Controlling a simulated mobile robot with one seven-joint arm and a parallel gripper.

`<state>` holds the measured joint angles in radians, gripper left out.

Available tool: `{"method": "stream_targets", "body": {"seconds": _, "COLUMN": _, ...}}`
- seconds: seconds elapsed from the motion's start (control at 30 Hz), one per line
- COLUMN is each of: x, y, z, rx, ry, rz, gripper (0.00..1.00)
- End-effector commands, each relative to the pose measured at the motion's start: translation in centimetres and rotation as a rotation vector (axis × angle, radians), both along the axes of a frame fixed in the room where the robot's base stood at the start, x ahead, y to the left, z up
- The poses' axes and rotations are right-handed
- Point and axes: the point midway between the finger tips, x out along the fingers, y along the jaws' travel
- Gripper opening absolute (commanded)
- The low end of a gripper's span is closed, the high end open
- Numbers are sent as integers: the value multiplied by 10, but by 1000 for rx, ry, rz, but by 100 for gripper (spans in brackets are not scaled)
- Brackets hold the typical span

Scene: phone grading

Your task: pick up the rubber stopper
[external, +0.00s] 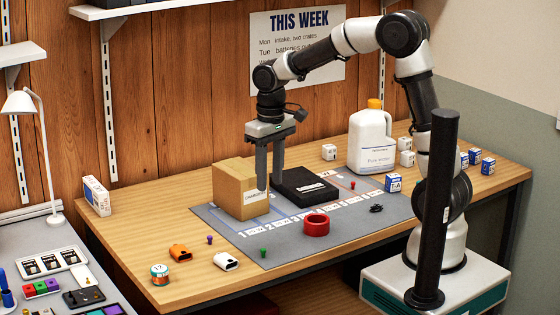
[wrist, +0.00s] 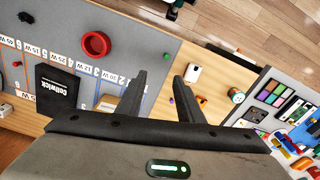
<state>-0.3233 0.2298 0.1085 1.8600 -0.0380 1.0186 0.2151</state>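I cannot tell for sure which item is the rubber stopper. Small peg-like pieces are a purple one (external: 210,239) on the wood, a green one (external: 263,252) on the mat's front edge and a red one (external: 352,184) on the mat. The wrist view also shows the green piece (wrist: 166,54) beyond the fingertips, and the purple one (wrist: 201,99) right of the right finger. My gripper (external: 269,180) is open and empty above the mat, beside the cardboard box. The wrist view shows its two fingers (wrist: 160,76) apart, nothing between them.
The grey mat (external: 290,258) holds a cardboard box (external: 236,186), a black box (external: 304,188) and a red ring (external: 316,225). An orange item (external: 180,252), a white item (external: 226,261) and a small tin (external: 160,274) lie left of it. A white jug (external: 370,143) stands behind.

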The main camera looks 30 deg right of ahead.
Motion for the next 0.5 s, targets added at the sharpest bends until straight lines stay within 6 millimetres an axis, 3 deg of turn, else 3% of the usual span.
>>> {"method": "stream_targets", "body": {"seconds": 0.13, "x": 5, "y": 17, "z": -17, "rx": -7, "ry": 32, "rz": 15, "gripper": 34}}
{"method": "stream_targets", "body": {"seconds": 0.27, "x": 5, "y": 19, "z": -34, "rx": -9, "ry": 39, "rz": 17, "gripper": 34}}
{"method": "stream_targets", "body": {"seconds": 0.5, "x": 4, "y": 18, "z": -86, "rx": -10, "ry": 39, "rz": 16, "gripper": 34}}
